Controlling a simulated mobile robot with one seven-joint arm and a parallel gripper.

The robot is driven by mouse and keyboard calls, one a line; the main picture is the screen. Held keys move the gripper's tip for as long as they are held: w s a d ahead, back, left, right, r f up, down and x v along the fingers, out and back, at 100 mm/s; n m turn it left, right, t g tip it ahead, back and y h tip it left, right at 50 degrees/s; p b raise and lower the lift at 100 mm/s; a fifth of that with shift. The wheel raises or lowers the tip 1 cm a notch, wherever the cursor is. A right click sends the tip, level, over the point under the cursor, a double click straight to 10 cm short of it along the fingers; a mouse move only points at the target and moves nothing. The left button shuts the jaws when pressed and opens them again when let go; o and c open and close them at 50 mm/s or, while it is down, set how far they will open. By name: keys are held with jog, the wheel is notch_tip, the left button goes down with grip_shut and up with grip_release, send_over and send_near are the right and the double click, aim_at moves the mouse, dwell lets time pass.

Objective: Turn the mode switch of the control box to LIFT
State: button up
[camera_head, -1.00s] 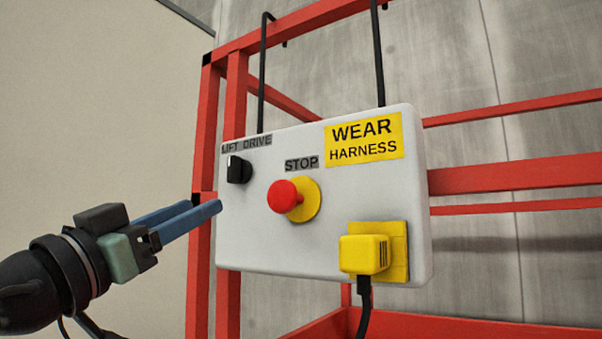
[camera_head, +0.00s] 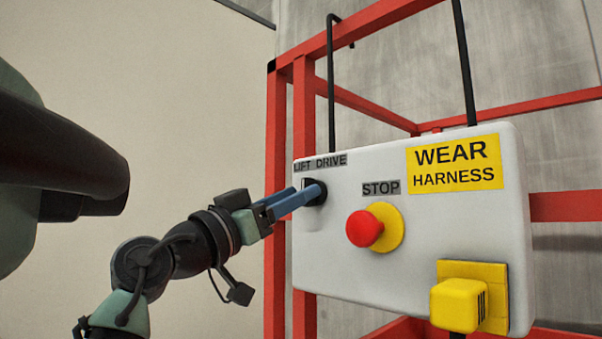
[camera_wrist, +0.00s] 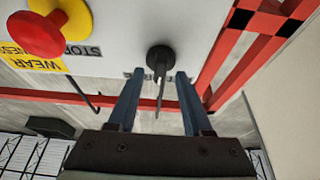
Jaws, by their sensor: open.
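The white control box (camera_head: 420,278) hangs on a red frame. Its black mode switch (camera_head: 315,194) sits at the upper left, under the LIFT DRIVE label (camera_head: 320,163). My gripper (camera_head: 317,193) has its blue fingers at the switch and partly hides it in the head view. In the wrist view the black switch knob (camera_wrist: 159,58) shows between the two open fingertips (camera_wrist: 157,76), with a gap on each side. The fingers look apart from the knob. The label is mostly hidden behind knob and fingers there, so the switch's setting cannot be read.
A red STOP button (camera_head: 364,229) on a yellow base is right of the switch. A yellow plug (camera_head: 458,304) sits at the box's lower right, below the yellow WEAR HARNESS sign (camera_head: 455,165). Red frame posts (camera_head: 275,215) stand just left of the box.

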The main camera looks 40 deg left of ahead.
jog(key=shift+x, duration=0.9)
jog(key=shift+c, duration=0.2)
grip_shut()
